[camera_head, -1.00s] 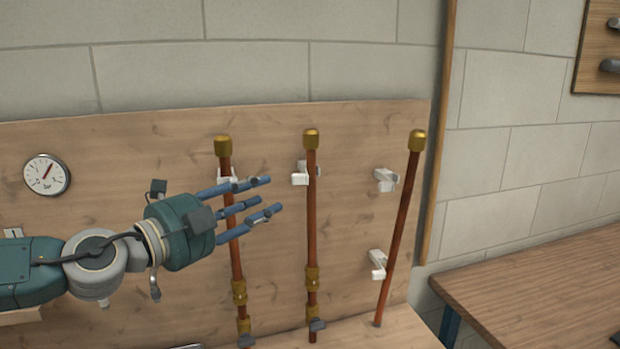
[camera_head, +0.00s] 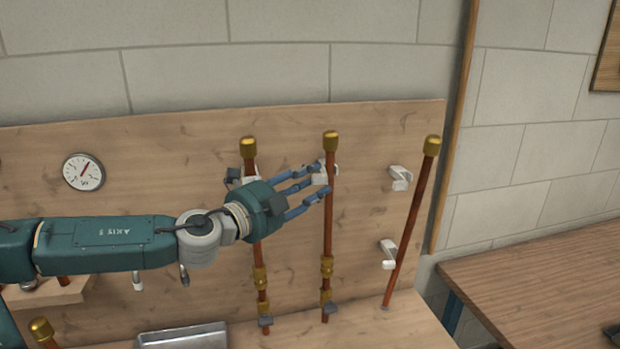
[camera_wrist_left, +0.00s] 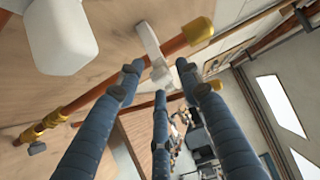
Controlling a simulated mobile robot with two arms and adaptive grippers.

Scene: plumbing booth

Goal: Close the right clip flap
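My left gripper (camera_head: 320,182) reaches in from the left to the white clip (camera_head: 321,177) on the middle copper pipe (camera_head: 328,235). Its blue fingers are spread, with their tips at the clip and partly covering it. In the left wrist view the open fingers (camera_wrist_left: 162,85) point at a white clip (camera_wrist_left: 151,42) beside a gold-capped pipe (camera_wrist_left: 165,48). I cannot tell whether they touch it or how its flap stands. Two more white clips, upper (camera_head: 400,177) and lower (camera_head: 388,252), are at the right, beside a leaning pipe (camera_head: 410,225). My right gripper is not in view.
The left pipe (camera_head: 260,265) stands upright behind my left wrist. A gauge (camera_head: 83,172) is on the wooden panel (camera_head: 160,140) at left. A metal tray (camera_head: 183,337) is at the bottom. A wooden table (camera_head: 535,290) stands at right.

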